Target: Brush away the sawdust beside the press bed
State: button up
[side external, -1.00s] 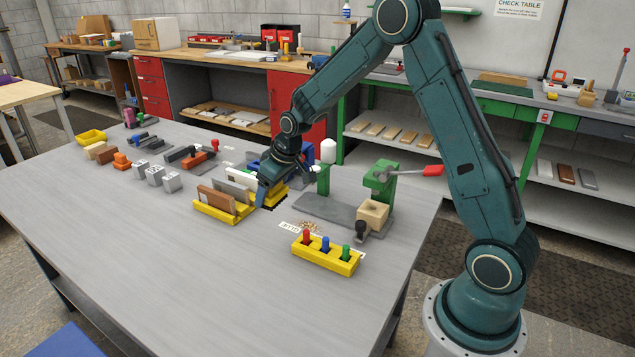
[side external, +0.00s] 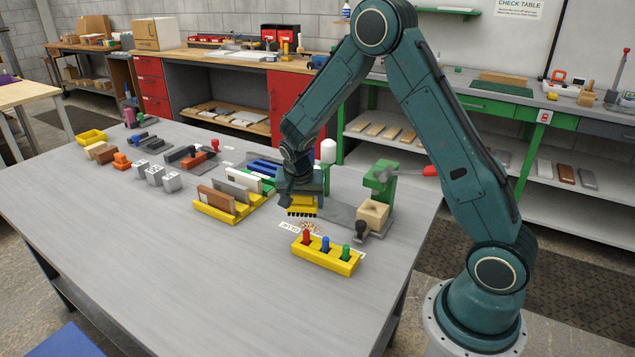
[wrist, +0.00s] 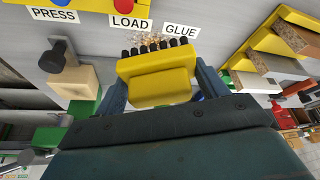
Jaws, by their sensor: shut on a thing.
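My gripper (side external: 302,192) is shut on a yellow brush (side external: 302,204) with black bristles. In the wrist view, my gripper (wrist: 160,86) has a finger on each side of the brush (wrist: 158,78).
A yellow holder (side external: 325,260) with red, blue and green pegs stands just in front of the sawdust. A wooden block (side external: 373,214) and a dark knob (side external: 361,231) are at the right. A yellow rack (side external: 220,212) with upright boards is at the left. The front-left table is clear.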

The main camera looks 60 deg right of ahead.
jog(key=s+d+m+g, duration=0.1)
jog(key=m, duration=0.1)
jog(key=s+d+m, duration=0.2)
jog(key=m, duration=0.1)
jog(key=shift+s+g, duration=0.25)
jog(key=shift+g, duration=0.15)
jog(key=shift+f, duration=0.1)
send_over(323, 230)
jog(key=a, duration=0.2)
jog(key=shift+d+f, duration=0.15)
jog(key=shift+f, duration=1.45)
jog(key=shift+d+f, duration=0.1)
jog(key=shift+f, duration=1.45)
jog(key=shift+w+f, duration=0.75)
jog(key=shift+f, duration=0.15)
jog(key=shift+c, duration=0.3)
jog(key=shift+w, duration=3.85)
jog(key=shift+s, duration=4.55)
jog(key=shift+s+r, duration=0.1)
notch_tip(323, 230, up, 8)
